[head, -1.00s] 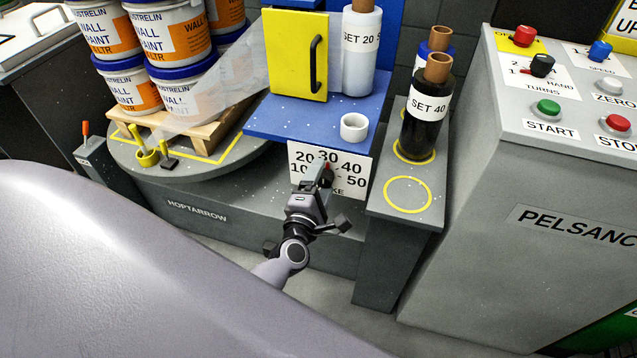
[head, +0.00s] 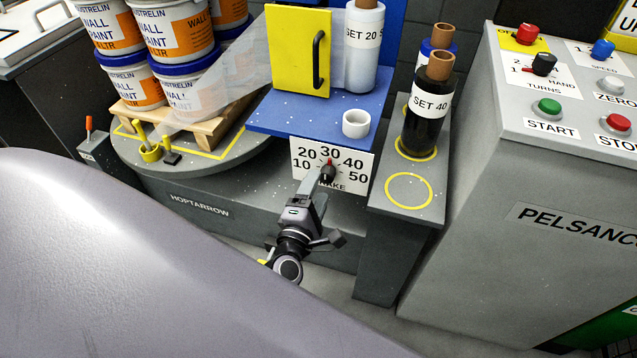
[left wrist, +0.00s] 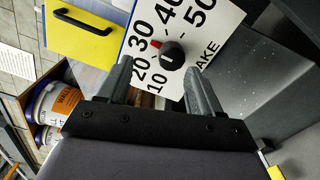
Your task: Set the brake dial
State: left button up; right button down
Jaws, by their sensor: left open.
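The brake dial (head: 328,173) is a small black knob with a red pointer on a white plate (head: 357,163) marked 10 to 50. Its red pointer stands at 30; the left wrist view shows the same knob (left wrist: 172,55) with the red mark towards 30. My left gripper (head: 315,188) is in front of and just below the dial, apart from it. In the left wrist view its two fingers (left wrist: 158,78) are spread, with nothing held and the knob beyond the gap between them. My right gripper is not in view.
A blue shelf (head: 280,118) with a white tape roll (head: 356,124) overhangs the plate. A grey ledge with a dark film roll (head: 428,115) stands to the right. Stacked paint pails (head: 178,35) stand on a pallet on the turntable at left. A control console (head: 530,190) is far right.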

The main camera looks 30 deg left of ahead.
pick_arm(q)
jog(key=shift+v, duration=1.95)
jog(key=shift+p, duration=0.3)
jog(key=s+d+f+m+g+h, duration=0.35)
jog(key=s+m, duration=0.25)
jog(key=m, duration=0.7)
jog(key=s+d+f+m+g+h, duration=0.3)
jog(key=s+m, duration=0.4)
jog(key=m, duration=0.6)
notch_tip(320, 180, up, 14)
jog(key=a+p, duration=0.2)
jog(key=p, duration=1.3)
jog(key=shift+s+f+g, duration=0.25)
jog(key=shift+s+g, duration=0.1)
jog(key=shift+a, duration=0.1)
